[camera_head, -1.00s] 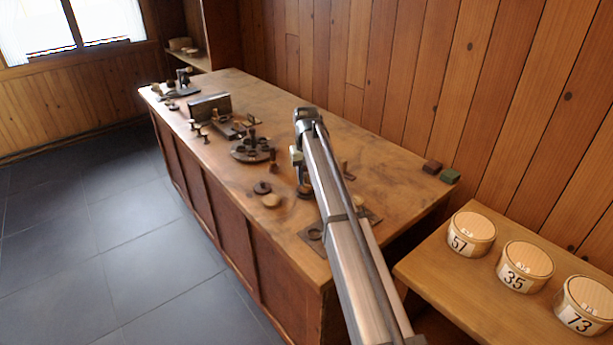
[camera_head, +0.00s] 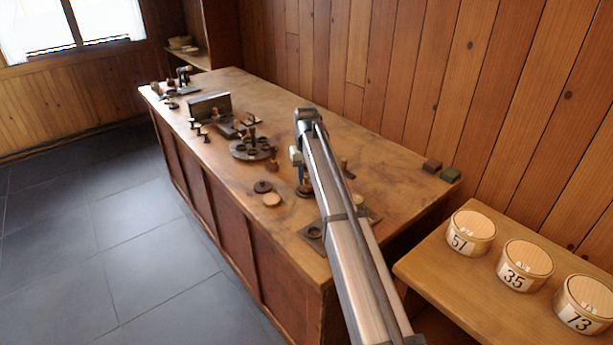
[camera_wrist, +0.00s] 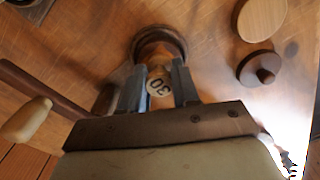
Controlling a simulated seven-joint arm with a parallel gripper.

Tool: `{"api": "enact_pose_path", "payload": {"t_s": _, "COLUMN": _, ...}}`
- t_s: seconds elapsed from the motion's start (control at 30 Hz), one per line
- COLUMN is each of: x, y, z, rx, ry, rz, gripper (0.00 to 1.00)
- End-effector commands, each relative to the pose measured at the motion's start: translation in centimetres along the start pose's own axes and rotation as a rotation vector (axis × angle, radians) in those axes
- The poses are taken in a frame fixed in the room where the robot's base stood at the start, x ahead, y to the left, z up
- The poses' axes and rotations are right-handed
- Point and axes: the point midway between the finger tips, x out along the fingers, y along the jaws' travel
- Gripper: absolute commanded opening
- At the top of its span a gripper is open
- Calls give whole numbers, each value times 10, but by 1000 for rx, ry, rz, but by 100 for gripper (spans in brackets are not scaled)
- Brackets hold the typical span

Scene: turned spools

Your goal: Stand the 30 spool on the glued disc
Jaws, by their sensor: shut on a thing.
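My gripper (camera_wrist: 161,84) is shut on the 30 spool (camera_wrist: 159,86). The spool's pale end, marked 30, faces the wrist camera between the two fingers. A dark brown round disc (camera_wrist: 160,40) lies just beyond the spool in the wrist view, in line with it. It also shows in the head view (camera_head: 305,191), beside my arm. I cannot tell whether the spool touches this disc, or whether it is the glued one. My arm hides much of this spot in the head view.
A pale disc (camera_head: 271,200) and a dark knobbed disc (camera_head: 262,187) lie close by on the bench (camera_head: 230,215). A round rack (camera_head: 252,150) stands farther back. A long dark bar (camera_wrist: 40,88) and a pale wooden handle (camera_wrist: 26,120) lie left in the wrist view.

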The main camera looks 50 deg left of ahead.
Motion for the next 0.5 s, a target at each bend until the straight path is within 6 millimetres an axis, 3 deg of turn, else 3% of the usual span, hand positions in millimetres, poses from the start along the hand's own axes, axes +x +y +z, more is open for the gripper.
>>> {"api": "enact_pose_path", "payload": {"t_s": 0.47, "x": 1, "y": 0, "z": 0, "rx": 0, "ry": 0, "rz": 0, "gripper": 2}}
{"api": "enact_pose_path", "payload": {"t_s": 0.5, "x": 1, "y": 0, "z": 0, "rx": 0, "ry": 0, "rz": 0, "gripper": 31}}
